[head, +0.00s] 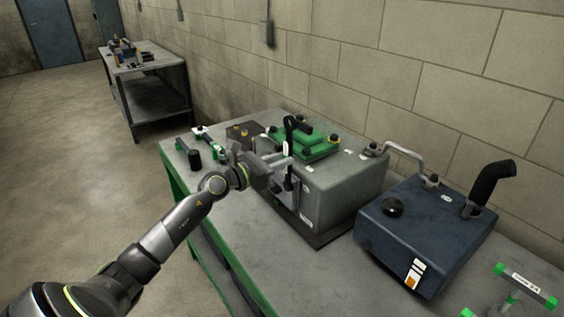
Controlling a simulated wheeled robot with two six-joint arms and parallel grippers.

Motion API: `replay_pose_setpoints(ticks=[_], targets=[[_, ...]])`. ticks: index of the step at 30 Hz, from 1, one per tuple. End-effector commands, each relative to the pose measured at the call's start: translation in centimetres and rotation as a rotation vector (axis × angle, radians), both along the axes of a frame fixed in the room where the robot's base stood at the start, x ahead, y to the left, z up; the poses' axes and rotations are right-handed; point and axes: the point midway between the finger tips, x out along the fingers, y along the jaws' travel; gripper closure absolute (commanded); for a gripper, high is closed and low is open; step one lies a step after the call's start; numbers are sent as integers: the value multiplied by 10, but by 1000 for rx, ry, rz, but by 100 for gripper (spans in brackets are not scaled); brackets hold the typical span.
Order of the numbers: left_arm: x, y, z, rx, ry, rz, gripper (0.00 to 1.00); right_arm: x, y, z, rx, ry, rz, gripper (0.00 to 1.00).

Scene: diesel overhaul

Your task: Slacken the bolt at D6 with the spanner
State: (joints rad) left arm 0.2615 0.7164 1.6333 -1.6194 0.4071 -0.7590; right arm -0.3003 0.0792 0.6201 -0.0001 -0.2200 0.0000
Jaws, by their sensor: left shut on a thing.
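My left gripper (278,171) is at the front left side of a grey engine block (345,190). It is shut on a dark upright tool with a rounded top end and a pale mark, which looks like the spanner (289,129). The tool stands close in front of the block's green cover (318,148); I cannot tell whether it touches anything there. Small yellow-ringed and dark fittings show around the cover. The label D6 is too small to read, so I cannot tell which bolt it is. My right gripper is out of view.
Green-and-black tools (194,158) lie at the bench's left end. A dark blue unit (425,235) with a bent pipe and black hose stands right of the block. The bench front (268,250) is clear.

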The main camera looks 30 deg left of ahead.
Motion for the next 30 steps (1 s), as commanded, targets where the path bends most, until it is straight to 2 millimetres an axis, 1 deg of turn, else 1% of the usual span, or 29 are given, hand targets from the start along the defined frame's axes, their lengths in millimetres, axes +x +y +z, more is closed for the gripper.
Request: replay_pose_setpoints(ticks=[3, 6, 14, 22, 30], targets=[[5, 12, 0, -105, 42, 2, 100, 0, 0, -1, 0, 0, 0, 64], [7, 16, 0, -154, 63, 1, 100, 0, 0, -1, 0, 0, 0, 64], [7, 16, 0, -161, 65, 0, 100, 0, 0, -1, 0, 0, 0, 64], [14, 35, -6, -355, 145, 1, 100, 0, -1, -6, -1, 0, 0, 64], [14, 36, -5, -366, 150, 0, 100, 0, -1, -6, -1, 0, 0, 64]])
